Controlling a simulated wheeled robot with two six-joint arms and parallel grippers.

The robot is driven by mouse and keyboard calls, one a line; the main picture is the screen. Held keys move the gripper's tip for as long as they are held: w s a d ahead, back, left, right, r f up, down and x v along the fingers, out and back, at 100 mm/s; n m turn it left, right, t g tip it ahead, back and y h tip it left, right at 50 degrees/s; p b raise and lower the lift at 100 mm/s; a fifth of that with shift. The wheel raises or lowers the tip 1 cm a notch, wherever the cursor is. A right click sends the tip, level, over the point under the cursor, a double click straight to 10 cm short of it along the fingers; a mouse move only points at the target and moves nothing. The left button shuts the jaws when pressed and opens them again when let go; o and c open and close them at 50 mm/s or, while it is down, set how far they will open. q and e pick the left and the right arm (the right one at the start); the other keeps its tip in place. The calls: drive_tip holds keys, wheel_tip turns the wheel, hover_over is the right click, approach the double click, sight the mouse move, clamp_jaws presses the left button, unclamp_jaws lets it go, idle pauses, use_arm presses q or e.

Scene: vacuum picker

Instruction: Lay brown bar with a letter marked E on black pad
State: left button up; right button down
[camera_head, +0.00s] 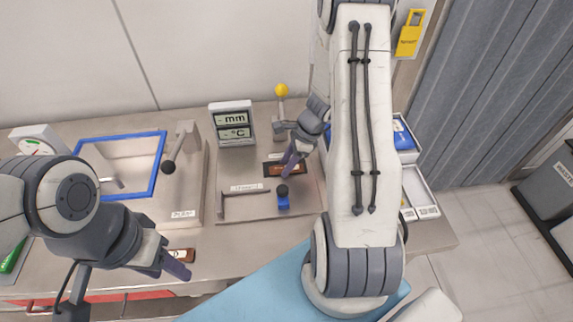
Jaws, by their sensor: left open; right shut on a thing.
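My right gripper (289,168) points down over the black pad (268,170) on the grey plate. It is shut on a brown bar (296,168), which is at the pad, partly hidden by the fingers. I cannot tell whether the bar rests on the pad or is just above it, and its letter is not legible. My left gripper (180,268) is open and empty near the bench's front edge. A second brown bar (184,254) with a pale mark lies just behind it; its letter is too small to read.
A display marked mm and °C (233,125) stands behind the plate. A blue-and-black knob (283,200) and a grey handle (240,197) are in front of the pad. A blue-framed box (122,163) stands left; white trays (418,190) stand right, partly behind my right arm.

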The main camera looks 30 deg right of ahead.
drive_tip(key=c, duration=0.6)
unclamp_jaws()
drive_tip(key=shift+s+f, duration=0.2)
drive_tip(key=shift+f, duration=0.3)
drive_tip(key=shift+o, duration=0.5)
drive_tip(key=shift+s+a+f, duration=0.1)
drive_tip(key=shift+a+f, duration=0.05)
drive_tip(key=shift+r+p, duration=0.3)
drive_tip(key=shift+r, duration=0.05)
drive_tip(key=v, duration=1.2)
drive_tip(key=shift+w+r+p, duration=0.3)
drive_tip(key=shift+r+p, duration=0.05)
drive_tip(key=shift+r, duration=0.1)
